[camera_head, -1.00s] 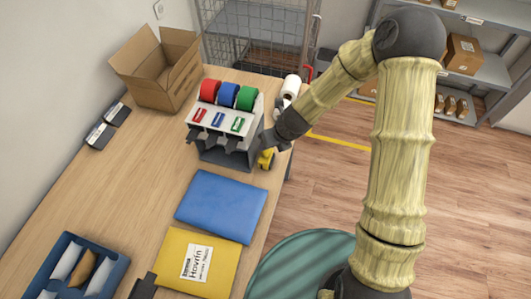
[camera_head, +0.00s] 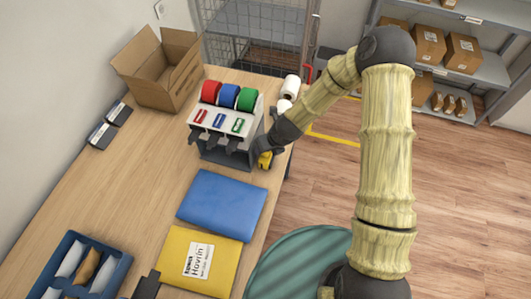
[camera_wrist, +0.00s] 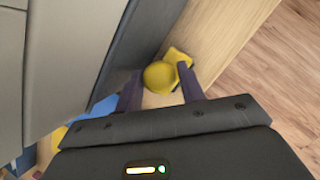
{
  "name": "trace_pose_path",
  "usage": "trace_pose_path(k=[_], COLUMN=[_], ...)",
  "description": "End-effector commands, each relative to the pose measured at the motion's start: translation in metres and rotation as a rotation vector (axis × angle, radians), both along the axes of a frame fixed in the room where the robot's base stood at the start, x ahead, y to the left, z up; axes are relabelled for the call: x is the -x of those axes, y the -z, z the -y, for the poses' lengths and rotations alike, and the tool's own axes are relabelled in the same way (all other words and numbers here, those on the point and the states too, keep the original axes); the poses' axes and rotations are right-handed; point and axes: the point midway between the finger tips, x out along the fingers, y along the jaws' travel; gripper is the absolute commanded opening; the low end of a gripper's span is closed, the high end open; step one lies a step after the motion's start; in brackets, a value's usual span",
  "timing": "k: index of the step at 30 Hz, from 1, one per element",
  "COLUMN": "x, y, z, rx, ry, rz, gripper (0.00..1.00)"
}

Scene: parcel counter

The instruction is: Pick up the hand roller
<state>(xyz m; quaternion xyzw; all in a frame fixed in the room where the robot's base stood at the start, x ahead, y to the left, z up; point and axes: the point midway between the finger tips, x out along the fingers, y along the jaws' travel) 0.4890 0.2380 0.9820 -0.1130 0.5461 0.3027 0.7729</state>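The hand roller appears to be the small yellow thing (camera_head: 264,161) at the counter's right edge, beside the tape dispenser. In the wrist view its yellow rounded part (camera_wrist: 158,77) shows between my fingertips, with a flatter yellow part just behind. My gripper (camera_wrist: 161,72) is open, its two dark fingers apart on either side of the yellow part. Whether a finger touches it I cannot tell. In the head view my gripper (camera_head: 258,151) is right above and behind the roller and partly hidden by my arm.
The grey tape dispenser (camera_head: 222,157) with red, blue and green rolls stands close to the left of my gripper. A blue mailer (camera_head: 222,204) and a yellow mailer (camera_head: 210,283) lie in front. White rolls (camera_head: 291,86) stand behind. An open carton (camera_head: 155,93) is at the back left.

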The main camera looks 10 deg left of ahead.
Motion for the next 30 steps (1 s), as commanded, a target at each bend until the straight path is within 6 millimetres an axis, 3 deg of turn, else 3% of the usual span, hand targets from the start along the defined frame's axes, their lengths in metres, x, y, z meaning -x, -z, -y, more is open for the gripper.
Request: trace_pose_path(k=[3,8,20,26,30], x=[0.000,0.000,0.000,-0.001,-0.001], y=[0.000,0.000,-0.006,-0.027,-0.052], z=[0.000,0.000,0.000,0.000,0.000], rx=[0.000,0.000,0.001,0.000,0.002], ry=[0.000,0.000,-0.001,-0.002,-0.003], rz=[0.000,0.000,0.002,0.004,0.006], gripper=[0.37,0.07,0.07,0.07,0.07])
